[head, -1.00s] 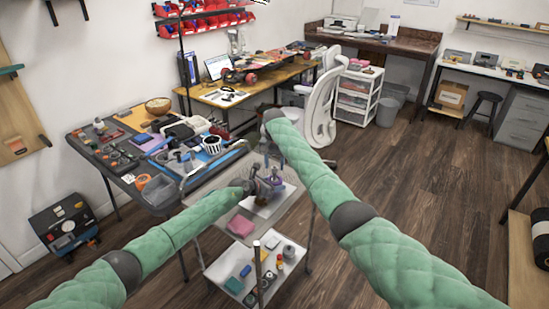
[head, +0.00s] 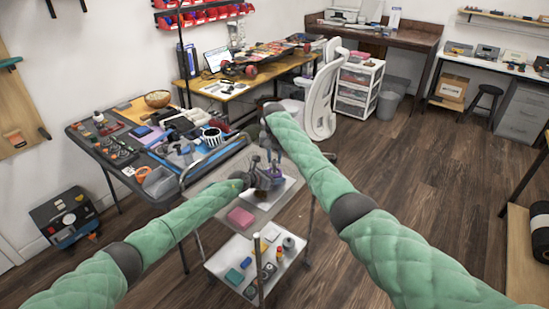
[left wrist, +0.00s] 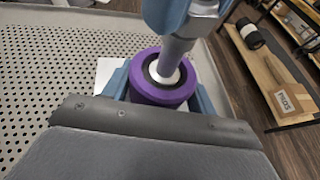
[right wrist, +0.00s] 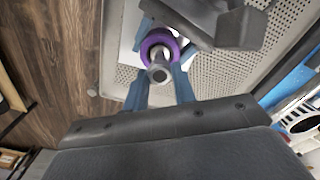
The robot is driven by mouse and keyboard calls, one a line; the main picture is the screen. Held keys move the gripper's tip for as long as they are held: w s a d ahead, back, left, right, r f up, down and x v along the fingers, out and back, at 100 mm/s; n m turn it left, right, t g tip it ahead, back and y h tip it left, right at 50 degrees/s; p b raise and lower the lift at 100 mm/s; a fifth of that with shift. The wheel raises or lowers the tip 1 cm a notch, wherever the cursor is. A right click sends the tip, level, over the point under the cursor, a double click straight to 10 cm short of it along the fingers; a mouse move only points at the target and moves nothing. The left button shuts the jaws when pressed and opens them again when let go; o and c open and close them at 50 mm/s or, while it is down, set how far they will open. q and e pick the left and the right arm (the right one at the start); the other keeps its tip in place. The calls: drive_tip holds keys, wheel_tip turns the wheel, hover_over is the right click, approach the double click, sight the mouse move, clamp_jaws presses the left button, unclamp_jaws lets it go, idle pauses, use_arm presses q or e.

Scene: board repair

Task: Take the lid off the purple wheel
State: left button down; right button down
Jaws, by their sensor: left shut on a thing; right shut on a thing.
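The purple wheel (left wrist: 152,85) sits between the blue fingers of my left gripper (left wrist: 165,95), over the perforated cart top. It has a black inner ring and a pale centre. A grey cylindrical piece, apparently the lid (right wrist: 159,73), stands at its centre, in line with it. My right gripper (right wrist: 160,92) is shut on this piece from above. I cannot tell whether the lid is apart from the wheel. In the head view the wheel (head: 279,178) is small and partly hidden by my left gripper (head: 264,178) and right gripper (head: 270,150).
A white sheet lies on the cart top under the wheel, with a pink box (head: 240,217) nearby. The lower cart shelf (head: 222,266) holds several small items. A crowded workbench (head: 165,205) stands to the left. Open wooden floor (head: 420,190) lies to the right.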

drive_tip(key=n, duration=0.4)
drive_tip(key=shift+n, duration=0.3)
drive_tip(key=shift+r, duration=0.15)
idle(0.3)
drive_tip(key=shift+r, duration=0.35)
drive_tip(key=shift+r, duration=0.35)
drive_tip(key=shift+r, duration=0.25)
